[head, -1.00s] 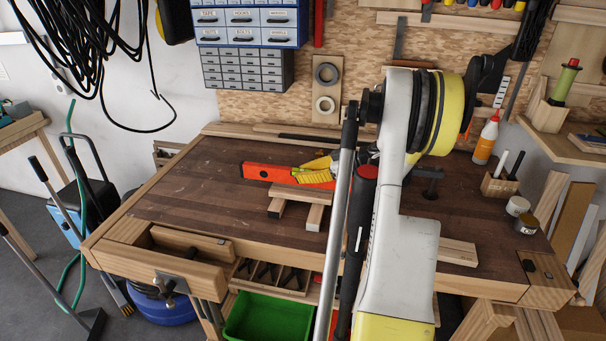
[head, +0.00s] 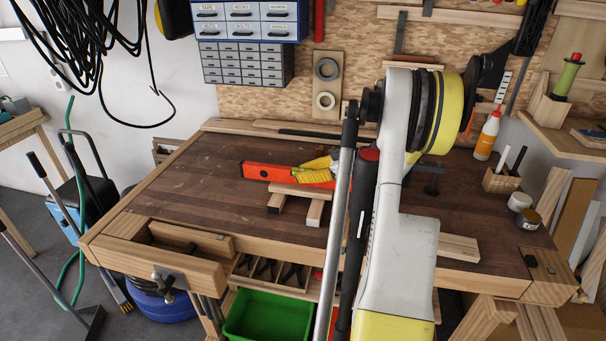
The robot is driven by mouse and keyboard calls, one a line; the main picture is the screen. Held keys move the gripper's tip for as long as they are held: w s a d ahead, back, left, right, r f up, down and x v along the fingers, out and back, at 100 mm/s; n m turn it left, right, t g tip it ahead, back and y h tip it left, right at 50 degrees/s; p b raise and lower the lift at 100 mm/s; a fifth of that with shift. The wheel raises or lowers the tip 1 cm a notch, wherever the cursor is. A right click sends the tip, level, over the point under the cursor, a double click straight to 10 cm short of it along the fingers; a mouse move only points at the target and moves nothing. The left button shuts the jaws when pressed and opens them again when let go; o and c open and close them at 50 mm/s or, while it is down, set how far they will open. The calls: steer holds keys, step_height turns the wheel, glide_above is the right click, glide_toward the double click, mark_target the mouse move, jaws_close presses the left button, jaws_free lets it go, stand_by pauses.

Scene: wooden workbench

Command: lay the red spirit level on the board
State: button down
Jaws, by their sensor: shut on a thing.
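The red spirit level (head: 268,172) shows on the bench's middle, behind a short pale board (head: 302,190). A yellow item (head: 318,177) overlaps its right part. The board lies across two blocks, a dark-ended one (head: 277,204) and a pale one (head: 315,213). My arm stands upright in front and covers the bench right of the level.
The workbench (head: 190,190) is bare at the left. A vise (head: 180,275) is at its front left. A glue bottle (head: 487,135), a wooden holder (head: 502,182) and two cans (head: 526,210) stand at the right. A green crate (head: 262,318) sits below.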

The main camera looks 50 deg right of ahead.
steer(key=shift+f, duration=0.15)
steer(key=c, duration=1.4)
jaws_free()
steer(key=shift+o, duration=0.2)
steer(key=r+p, duration=0.2)
steer(key=r, duration=0.1)
steer(key=r+p, duration=0.3)
steer(key=r, duration=0.1)
steer(key=r+p, duration=0.2)
steer(key=r, duration=0.1)
steer(key=shift+w+a+r+p, duration=0.3)
steer(key=shift+a, duration=0.05)
steer(key=w+a, duration=0.3)
steer(key=a, duration=0.6)
steer(key=w+a+r, duration=0.1)
steer(key=w+a, duration=0.3)
steer(key=a, duration=0.6)
steer(key=w+a+m+h, duration=0.1)
steer(key=w+a, duration=0.2)
steer(key=a, duration=0.6)
steer(key=shift+w+a+r, duration=0.15)
steer(key=shift+a+r, duration=0.1)
